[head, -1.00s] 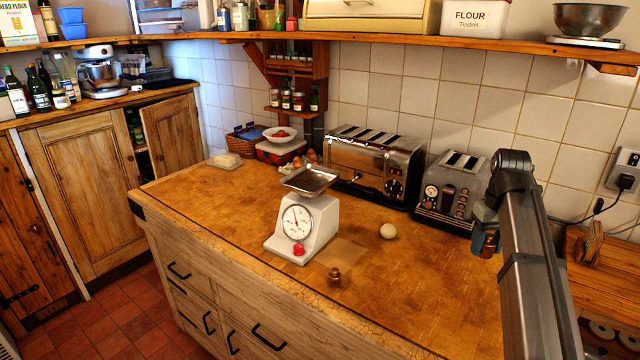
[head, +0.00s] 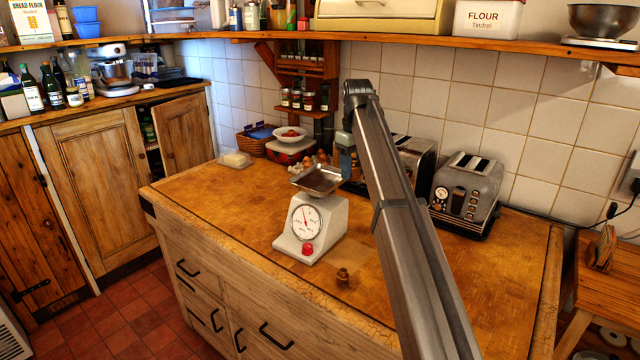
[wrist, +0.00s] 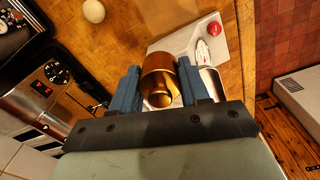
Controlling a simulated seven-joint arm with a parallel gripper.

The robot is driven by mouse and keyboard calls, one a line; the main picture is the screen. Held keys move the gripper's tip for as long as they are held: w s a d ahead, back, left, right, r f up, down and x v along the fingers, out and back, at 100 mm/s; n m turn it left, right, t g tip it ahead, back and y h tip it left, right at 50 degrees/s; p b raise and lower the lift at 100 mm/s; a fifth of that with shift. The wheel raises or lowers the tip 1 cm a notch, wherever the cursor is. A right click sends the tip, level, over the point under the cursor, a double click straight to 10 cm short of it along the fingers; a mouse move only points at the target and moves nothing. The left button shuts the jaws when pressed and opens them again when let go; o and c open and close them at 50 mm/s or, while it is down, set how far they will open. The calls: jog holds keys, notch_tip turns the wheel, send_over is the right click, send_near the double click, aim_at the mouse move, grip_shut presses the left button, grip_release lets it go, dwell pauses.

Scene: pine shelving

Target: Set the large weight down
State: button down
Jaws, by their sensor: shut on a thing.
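My gripper (wrist: 160,70) is shut on the large weight (wrist: 158,88), a brass cylinder between the blue fingers in the wrist view. In the head view my gripper (head: 346,160) is above the worktop, beside and behind the metal pan (head: 318,181) of the white kitchen scale (head: 320,232). The held weight is not clear there. In the wrist view the scale (wrist: 180,42) lies beyond the weight, and the weight partly covers it. I cannot tell the height gap. A small brass weight (head: 343,277) stands on the wooden worktop (head: 220,200) in front of the scale.
A large toaster (head: 415,160) stands behind my arm, and a smaller toaster (head: 466,195) is to its right. Eggs, a bowl (head: 290,134) and a red tin (head: 290,152) stand behind the scale. A pale round object (wrist: 94,11) lies on the worktop.

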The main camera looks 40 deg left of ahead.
aim_at(320, 182)
jog(key=a+r+n, duration=0.5)
jog(key=a, duration=0.7)
jog(key=shift+w+f, duration=0.15)
jog(key=shift+f, duration=1.55)
jog(key=shift+w+f, duration=0.2)
jog(key=shift+f, duration=1.5)
jog(key=shift+w+f, duration=0.15)
jog(key=shift+f, duration=1.55)
jog(key=shift+f, duration=0.15)
jog(key=c, duration=0.5)
grip_release()
jog(key=shift+c, duration=0.2)
notch_tip(320, 182, up, 12)
